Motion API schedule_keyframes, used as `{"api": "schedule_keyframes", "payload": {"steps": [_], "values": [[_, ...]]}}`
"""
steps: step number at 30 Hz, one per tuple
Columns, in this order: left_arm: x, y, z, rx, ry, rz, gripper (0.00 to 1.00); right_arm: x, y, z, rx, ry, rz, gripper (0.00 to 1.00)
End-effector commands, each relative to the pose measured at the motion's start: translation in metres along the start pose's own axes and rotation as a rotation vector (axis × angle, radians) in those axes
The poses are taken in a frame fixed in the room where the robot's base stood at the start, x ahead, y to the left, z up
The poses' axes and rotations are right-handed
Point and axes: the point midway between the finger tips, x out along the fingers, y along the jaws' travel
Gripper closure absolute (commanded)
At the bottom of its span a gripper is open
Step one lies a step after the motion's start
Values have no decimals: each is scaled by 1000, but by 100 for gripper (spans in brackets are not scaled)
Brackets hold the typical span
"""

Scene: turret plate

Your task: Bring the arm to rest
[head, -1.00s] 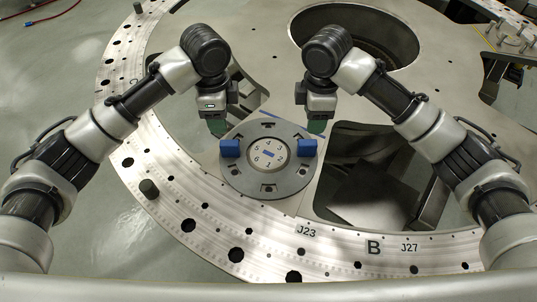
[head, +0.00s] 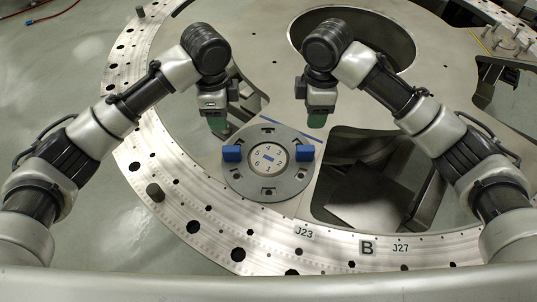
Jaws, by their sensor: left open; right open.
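The round grey turret plate (head: 238,180) lies flat on the big metal ring structure. A pale numbered disc (head: 283,163) sits at its centre. It has a blue block at its left side (head: 231,153) and another at its right side (head: 304,153). My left gripper (head: 217,124) hangs above and left of the left block, open and empty, with greenish finger pads. My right gripper (head: 316,121) hangs above and right of the right block, open and empty. Both grippers look apart from the blocks. The finger gaps are hard to see from here.
A large round opening (head: 385,45) lies behind my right arm. A cut-out (head: 370,185) opens right of the plate.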

Motion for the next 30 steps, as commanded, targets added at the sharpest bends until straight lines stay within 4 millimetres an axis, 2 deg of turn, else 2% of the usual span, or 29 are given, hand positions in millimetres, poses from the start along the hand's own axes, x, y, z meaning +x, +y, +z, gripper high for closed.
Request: {"api": "schedule_keyframes", "payload": {"steps": [1, 18, 30], "values": [[-8, 0, 0, 0, 0, 1, 49, -9, 0, 0, 0, 0, 0, 49], [-44, 0, 0, 1, 0, 1, 49, -52, 0, 0, 0, 0, 0, 49], [-45, 0, 0, 1, 0, 0, 49, -53, 0, 0, 0, 0, 0, 49]]}}
